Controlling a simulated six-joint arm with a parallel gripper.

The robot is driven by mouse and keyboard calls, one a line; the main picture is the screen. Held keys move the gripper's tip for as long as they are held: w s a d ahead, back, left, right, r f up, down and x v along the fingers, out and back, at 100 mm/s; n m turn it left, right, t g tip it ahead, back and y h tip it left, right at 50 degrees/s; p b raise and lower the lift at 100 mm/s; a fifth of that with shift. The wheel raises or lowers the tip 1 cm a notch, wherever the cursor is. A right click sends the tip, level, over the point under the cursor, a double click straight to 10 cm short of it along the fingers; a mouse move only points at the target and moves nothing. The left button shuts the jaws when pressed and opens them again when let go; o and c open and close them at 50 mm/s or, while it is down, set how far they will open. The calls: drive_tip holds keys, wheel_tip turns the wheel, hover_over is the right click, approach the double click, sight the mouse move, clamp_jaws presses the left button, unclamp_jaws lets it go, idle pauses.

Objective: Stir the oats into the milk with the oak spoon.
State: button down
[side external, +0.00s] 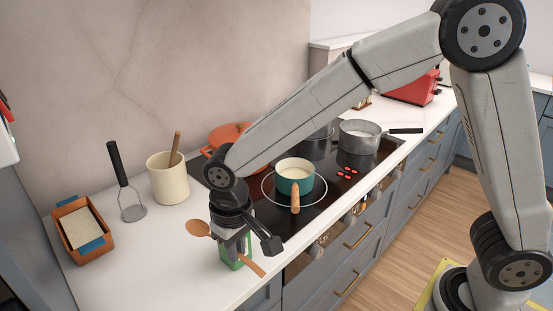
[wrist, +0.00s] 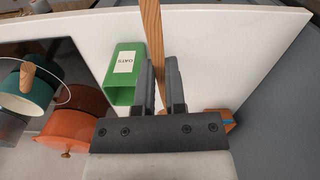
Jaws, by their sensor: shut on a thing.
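A green carton labelled OATS (wrist: 125,72) stands close beside the gripper; in the side view the carton (side external: 226,260) is partly hidden by the fingers. The teal saucepan (side external: 295,186) holds white milk (side external: 295,170) and sits on the hob, apart from the spoon.
The saucepan's wooden handle (side external: 295,200) juts toward the front. An orange pot (side external: 226,134) and a grey pan (side external: 358,138) stand on the hob. A cream crock (side external: 168,182), a masher (side external: 133,212) and a terracotta tray (side external: 102,243) occupy the counter at left.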

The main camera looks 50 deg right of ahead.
drive_tip(key=shift+w, duration=0.1)
drive_tip(key=w+d+r+n+g+h, duration=0.2)
drive_tip(key=w+d+n+h, duration=0.15)
drive_tip(key=w+d, duration=0.4)
drive_tip(key=w+d+r+n+g+h, duration=0.2)
drive_tip(key=w+d+n, duration=0.3)
drive_tip(key=d, duration=0.6)
drive_tip(key=w+d+r+n+h, duration=0.1)
drive_tip(key=w+d+r+h, duration=0.1)
drive_tip(key=d, duration=0.8)
drive_tip(key=w+d+r+n+g+h, duration=0.1)
drive_tip(key=d+r+h, duration=0.4)
drive_tip(key=d, duration=0.6)
drive_tip(key=shift+w+r+n, duration=0.45)
drive_tip(key=shift+n, duration=0.2)
drive_tip(key=shift+f, duration=0.15)
wheel_tip(320, 180, down, 11)
